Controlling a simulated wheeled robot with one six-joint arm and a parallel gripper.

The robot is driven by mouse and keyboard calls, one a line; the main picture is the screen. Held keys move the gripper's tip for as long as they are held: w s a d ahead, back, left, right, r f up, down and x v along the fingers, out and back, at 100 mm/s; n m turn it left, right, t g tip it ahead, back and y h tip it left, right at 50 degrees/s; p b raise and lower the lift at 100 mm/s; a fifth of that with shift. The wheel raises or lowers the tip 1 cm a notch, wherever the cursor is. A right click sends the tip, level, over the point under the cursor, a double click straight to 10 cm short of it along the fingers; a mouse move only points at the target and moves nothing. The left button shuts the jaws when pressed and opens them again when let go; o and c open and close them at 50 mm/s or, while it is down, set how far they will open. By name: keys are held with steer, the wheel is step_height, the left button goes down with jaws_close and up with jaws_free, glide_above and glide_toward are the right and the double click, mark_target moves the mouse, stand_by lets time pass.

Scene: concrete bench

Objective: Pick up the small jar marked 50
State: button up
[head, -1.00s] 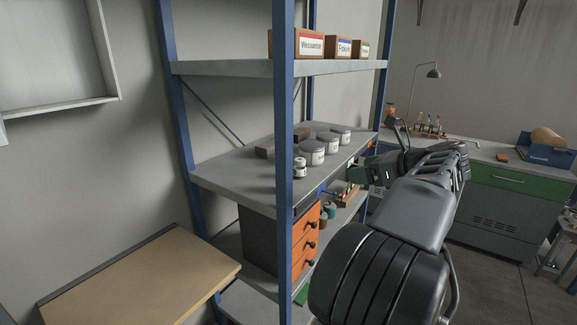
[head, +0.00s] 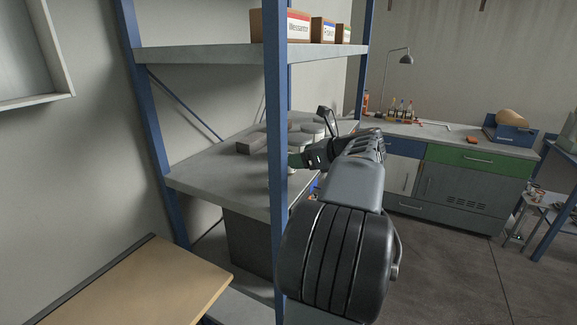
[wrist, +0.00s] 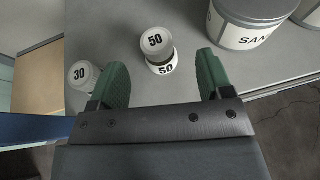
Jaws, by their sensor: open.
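The small jar marked 50 (wrist: 155,42) stands upright on the grey shelf in the wrist view, with 50 on its lid and on its side label. My gripper (wrist: 162,66) is open, with green fingers on either side of the near part of this jar. I see no grip on it. A small white jar marked 30 (wrist: 80,74) stands to the left, outside the left finger and close to it. In the head view my gripper (head: 304,159) is over the middle shelf, partly behind the blue post, and the small jars are mostly hidden.
A large jar labelled SAN... (wrist: 243,32) stands right of the fingers, with another beyond it. The blue shelf post (head: 277,130) is close to the gripper, and the upper shelf (head: 205,55) with boxes lies above. A dark block (head: 250,143) is further back.

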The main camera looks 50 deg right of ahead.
steer(key=shift+x, duration=2.75)
steer(key=shift+s+a+f, duration=0.1)
steer(key=shift+a, duration=0.05)
steer(key=c, duration=1)
